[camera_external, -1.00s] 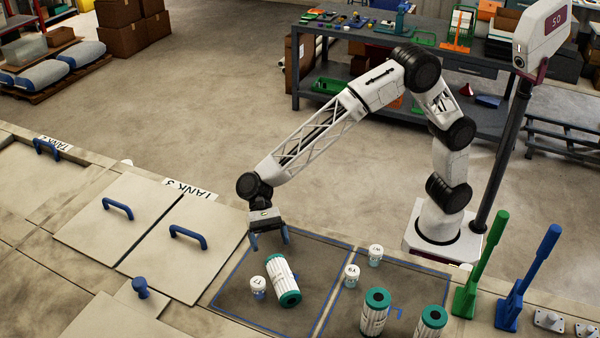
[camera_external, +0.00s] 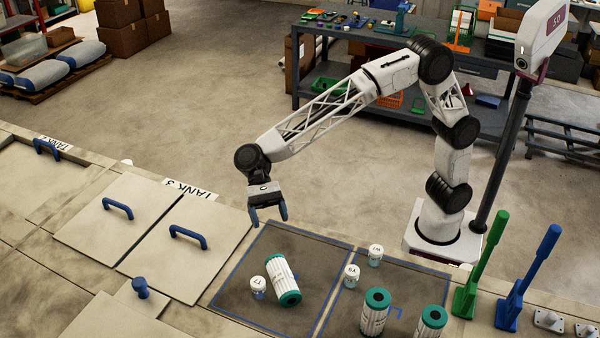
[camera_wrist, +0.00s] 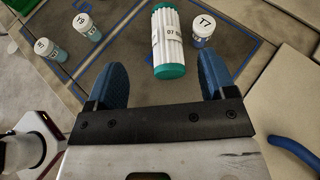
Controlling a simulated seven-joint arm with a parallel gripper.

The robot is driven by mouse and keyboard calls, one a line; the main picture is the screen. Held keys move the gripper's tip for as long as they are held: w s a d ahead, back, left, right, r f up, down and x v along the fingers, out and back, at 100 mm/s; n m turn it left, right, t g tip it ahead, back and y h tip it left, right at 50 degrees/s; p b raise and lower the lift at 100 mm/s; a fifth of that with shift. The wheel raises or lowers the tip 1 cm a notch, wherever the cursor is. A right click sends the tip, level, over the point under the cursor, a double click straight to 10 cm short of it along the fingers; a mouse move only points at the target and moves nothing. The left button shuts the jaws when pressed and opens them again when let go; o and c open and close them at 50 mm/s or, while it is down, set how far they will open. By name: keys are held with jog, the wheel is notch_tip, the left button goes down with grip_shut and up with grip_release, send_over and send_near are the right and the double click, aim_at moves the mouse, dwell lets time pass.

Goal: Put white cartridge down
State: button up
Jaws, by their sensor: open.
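A white pleated cartridge with green end caps (camera_external: 284,279) lies on its side on the dark mat inside a blue outline (camera_external: 245,304). In the wrist view the cartridge (camera_wrist: 168,42) lies beyond my fingertips, roughly between them in the picture. My gripper (camera_external: 268,217) is open and empty, above and behind the cartridge near the mat's back edge. Its blue fingers (camera_wrist: 162,75) are apart and do not touch the cartridge. Two similar cartridges with green caps (camera_external: 374,314) and (camera_external: 430,325) stand upright in the outlined area to the right.
A small white-capped jar marked T7 (camera_external: 258,287) stands just left of the lying cartridge. Two more jars (camera_external: 351,275) and (camera_external: 375,255) stand to the right. Closed tank lids with blue handles (camera_external: 188,237) lie left. Green (camera_external: 480,264) and blue (camera_external: 528,280) levers rise at right.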

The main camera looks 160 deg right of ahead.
jog(key=w+a+f+g+h, duration=0.1)
jog(key=w+a+g+h, duration=0.1)
jog(key=a+g, duration=0.1)
jog(key=w+a+f+g, duration=0.1)
jog(key=a+g, duration=0.1)
jog(key=shift+a+f+h, duration=0.15)
jog(key=shift+f+h, duration=0.2)
jog(key=shift+h, duration=0.05)
jog(key=shift+w+a+g+h, duration=0.3)
jog(key=shift+w+g+h, duration=0.05)
jog(key=shift+g+h, duration=0.15)
jog(key=shift+w+a+g+h, duration=0.3)
jog(key=shift+g+h, duration=0.1)
jog(key=shift+h, duration=0.1)
jog(key=shift+w+a+r+g+h, duration=0.15)
jog(key=shift+w+g+h, duration=0.1)
jog(key=shift+w+h, duration=0.15)
jog(key=shift+w+a+r+g+h, duration=0.1)
jog(key=shift+w+g+h, duration=0.15)
jog(key=shift+h, duration=0.25)
jog(key=w+h, duration=0.1)
jog(key=r+h, duration=0.1)
jog(key=w+r+g+h, duration=0.1)
jog(key=shift+w+a+m, duration=0.3)
jog(key=shift+w+a, duration=0.05)
send_over(281, 270)
notch_tip(281, 270, down, 5)
jog(key=shift+s+a, duration=0.15)
